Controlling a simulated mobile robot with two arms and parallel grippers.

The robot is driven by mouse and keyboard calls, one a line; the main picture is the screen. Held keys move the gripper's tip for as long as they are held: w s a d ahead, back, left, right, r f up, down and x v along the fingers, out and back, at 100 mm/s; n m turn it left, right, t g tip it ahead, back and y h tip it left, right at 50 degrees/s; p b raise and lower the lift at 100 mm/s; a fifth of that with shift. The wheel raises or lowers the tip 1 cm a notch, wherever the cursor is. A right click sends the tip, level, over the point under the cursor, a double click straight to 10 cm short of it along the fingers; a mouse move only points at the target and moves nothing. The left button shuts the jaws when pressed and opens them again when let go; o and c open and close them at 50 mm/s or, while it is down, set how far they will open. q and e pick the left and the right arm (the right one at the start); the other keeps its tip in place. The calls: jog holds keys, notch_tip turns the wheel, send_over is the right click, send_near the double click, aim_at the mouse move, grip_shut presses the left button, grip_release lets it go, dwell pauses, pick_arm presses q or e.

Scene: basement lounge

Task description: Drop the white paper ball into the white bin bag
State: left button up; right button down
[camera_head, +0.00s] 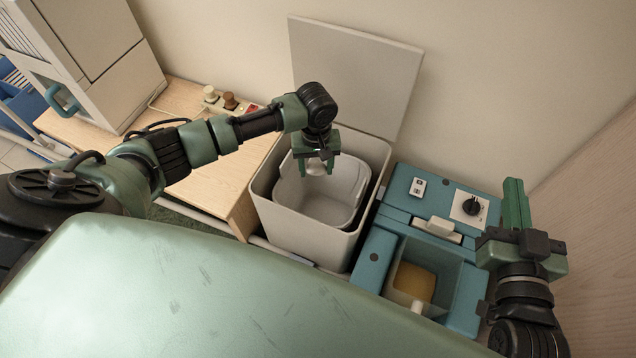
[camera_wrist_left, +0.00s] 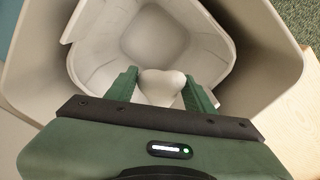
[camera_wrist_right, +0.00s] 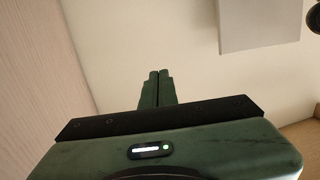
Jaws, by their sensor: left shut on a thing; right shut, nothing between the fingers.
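The white paper ball (camera_wrist_left: 160,86) is between the fingers of my left gripper (camera_wrist_left: 160,88), which is shut on it. In the head view the ball (camera_head: 316,168) shows just under my left gripper (camera_head: 317,160), over the mouth of the bin. The white bin bag (camera_head: 345,207) lines the inside of the open bin, and its folds also show below the ball in the left wrist view (camera_wrist_left: 205,50). The bag looks empty. My right gripper (camera_wrist_right: 158,74) is shut and empty, raised at the right, away from the bin; it also shows in the head view (camera_head: 515,190).
The grey bin (camera_head: 300,238) has its lid (camera_head: 355,75) up against the wall. A teal unit (camera_head: 400,190) with a knob and an open compartment stands right of it. A wooden bench (camera_head: 215,190) with a power strip (camera_head: 228,103) is on the left. A wooden panel (camera_head: 600,200) rises at far right.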

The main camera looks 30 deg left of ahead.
pick_arm(q)
jog(key=shift+f+b, duration=0.5)
jog(key=shift+b, duration=0.05)
pick_arm(e)
notch_tip(320, 180, up, 7)
jog(key=t+y, duration=0.1)
jog(key=t, duration=0.3)
jog(key=shift+s+a, duration=0.2)
jog(key=shift+a, duration=0.2)
jog(key=shift+f, duration=0.1)
pick_arm(q)
jog(key=o, duration=1.4)
jog(key=shift+c, duration=0.2)
pick_arm(e)
jog(key=shift+f, duration=0.1)
